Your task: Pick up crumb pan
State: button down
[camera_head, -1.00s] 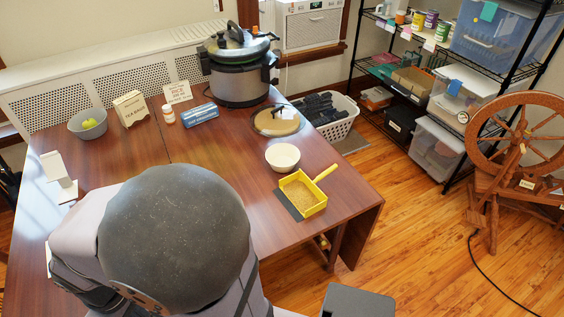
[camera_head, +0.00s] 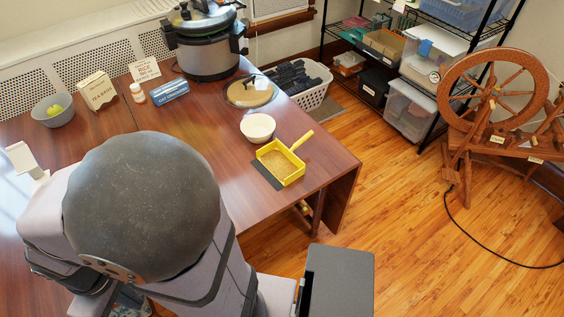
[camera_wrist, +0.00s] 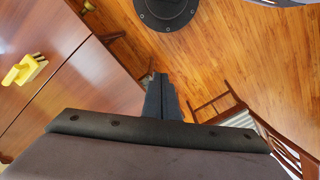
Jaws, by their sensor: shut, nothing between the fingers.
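The crumb pan (camera_head: 281,164) is a yellow, shallow open pan with a short handle pointing up and right. It lies on the wooden table (camera_head: 215,150) near the right end, with brownish crumb-like contents and a dark strip along its left side. My gripper (camera_wrist: 161,92) is shut and empty in the wrist view, with the floor beyond its fingertips.
A white bowl (camera_head: 257,127) stands just behind the pan. Behind are a round lid (camera_head: 249,91), a large cooker (camera_head: 205,45), a blue box (camera_head: 170,92) and a grey bowl (camera_head: 52,110). A spinning wheel (camera_head: 495,90) stands right.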

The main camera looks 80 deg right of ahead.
jog(key=c, duration=1.9)
grip_release()
jog(key=n+g+h+b, duration=0.6)
jog(key=n+g+h, duration=0.3)
jog(key=n+h, duration=0.1)
send_near(294, 174)
jog(key=x, duration=0.2)
jog(key=shift+s+d+f, duration=0.15)
jog(key=shift+f, duration=0.3)
jog(key=shift+p+x, duration=1.15)
jog(key=shift+x, duration=2.7)
